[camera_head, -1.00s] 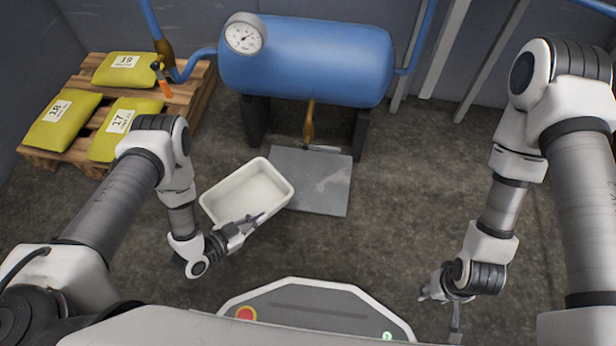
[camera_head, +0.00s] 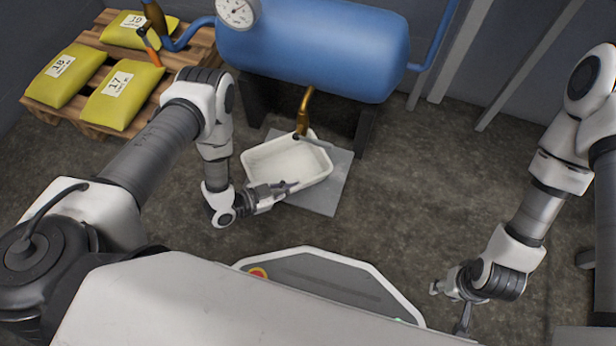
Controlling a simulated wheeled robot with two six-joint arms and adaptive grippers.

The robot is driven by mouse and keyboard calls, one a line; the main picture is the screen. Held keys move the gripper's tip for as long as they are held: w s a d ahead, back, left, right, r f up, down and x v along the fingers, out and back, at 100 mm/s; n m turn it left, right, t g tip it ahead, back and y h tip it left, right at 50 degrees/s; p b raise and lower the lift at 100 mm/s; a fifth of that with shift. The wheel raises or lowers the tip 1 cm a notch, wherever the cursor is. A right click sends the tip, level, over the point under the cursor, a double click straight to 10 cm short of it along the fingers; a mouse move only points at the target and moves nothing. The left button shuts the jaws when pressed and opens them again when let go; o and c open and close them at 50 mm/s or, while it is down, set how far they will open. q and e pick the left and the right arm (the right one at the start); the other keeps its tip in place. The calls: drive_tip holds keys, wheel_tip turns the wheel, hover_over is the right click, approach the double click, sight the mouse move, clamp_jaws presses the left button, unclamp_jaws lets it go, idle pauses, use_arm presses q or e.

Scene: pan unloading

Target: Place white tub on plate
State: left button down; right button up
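The white tub (camera_head: 283,158) is an empty, open rectangular container, upright below the brass tap (camera_head: 304,112) of the blue tank. It overlaps the grey plate (camera_head: 328,189) on the floor, covering much of its left part, and its left end reaches past the plate's left edge in the picture. I cannot tell whether the tub rests on the plate or hangs just above it. My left gripper (camera_head: 284,187) is shut on the tub's near rim. My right gripper (camera_head: 450,309) is open and empty above the floor at the lower right, well away from the tub.
The blue tank (camera_head: 315,52) stands behind the plate on dark supports. A wooden pallet (camera_head: 147,107) with yellow sacks (camera_head: 121,98) lies at the upper left. The floor right of the plate is clear.

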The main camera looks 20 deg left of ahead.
use_arm(q)
drive_tip(key=b, duration=0.2)
hover_over(307, 177)
drive_tip(key=s, duration=0.1)
drive_tip(key=shift+d+f, duration=0.15)
drive_tip(key=shift+f, duration=0.35)
drive_tip(key=shift+w+f+b, duration=0.1)
drive_tip(key=shift+f+b, duration=0.2)
drive_tip(key=shift+b, duration=0.25)
wheel_tip(307, 177, down, 3)
drive_tip(key=shift+r+b, duration=0.1)
drive_tip(key=shift+b, duration=1.1)
drive_tip(key=shift+r, duration=0.15)
drive_tip(key=c, duration=1.7)
unclamp_jaws()
drive_tip(key=o, duration=0.4)
